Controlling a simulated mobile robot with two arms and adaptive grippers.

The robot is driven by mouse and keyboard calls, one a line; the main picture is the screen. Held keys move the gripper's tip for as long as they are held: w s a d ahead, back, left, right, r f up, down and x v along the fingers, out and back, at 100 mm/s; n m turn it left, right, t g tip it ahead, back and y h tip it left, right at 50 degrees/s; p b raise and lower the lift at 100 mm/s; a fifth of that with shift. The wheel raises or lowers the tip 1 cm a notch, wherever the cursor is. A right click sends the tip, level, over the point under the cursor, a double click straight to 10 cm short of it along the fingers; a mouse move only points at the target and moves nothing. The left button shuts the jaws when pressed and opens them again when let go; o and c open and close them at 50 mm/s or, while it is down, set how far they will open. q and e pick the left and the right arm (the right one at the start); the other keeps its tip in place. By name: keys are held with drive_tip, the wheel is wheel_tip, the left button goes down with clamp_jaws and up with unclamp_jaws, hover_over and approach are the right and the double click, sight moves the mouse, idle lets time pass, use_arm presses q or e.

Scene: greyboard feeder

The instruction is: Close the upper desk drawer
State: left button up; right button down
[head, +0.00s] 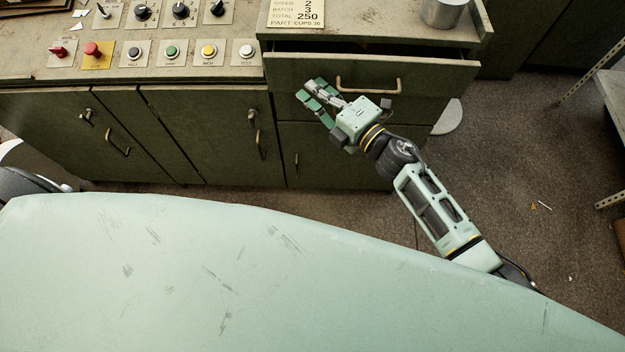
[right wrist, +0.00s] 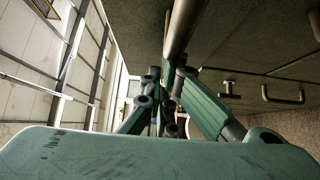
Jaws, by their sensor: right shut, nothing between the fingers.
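The upper desk drawer (head: 420,78) is a dark green front with a brass bar handle (head: 368,87). It stands partly open, with a dark gap showing between its top edge and the desk top (head: 350,30). My right gripper (head: 311,90) is in front of the drawer's left part, left of the handle. It is shut and empty; whether it touches the front I cannot tell. In the right wrist view its fingers (right wrist: 160,98) come together near a metal bar (right wrist: 180,28). My left gripper is not in view.
A control panel with buttons and knobs (head: 170,50) is to the left, above closed cabinet doors (head: 200,130). Shelving (head: 612,95) stands at right. The floor (head: 520,150) between is mostly clear.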

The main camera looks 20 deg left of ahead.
sight(315, 75)
drive_tip(key=w, duration=0.1)
drive_tip(key=w+a+b, duration=0.1)
drive_tip(key=w, duration=0.1)
drive_tip(key=shift+w, duration=0.3)
drive_tip(key=shift+w+r, duration=0.1)
drive_tip(key=shift+r, duration=0.1)
drive_tip(key=shift+d, duration=0.1)
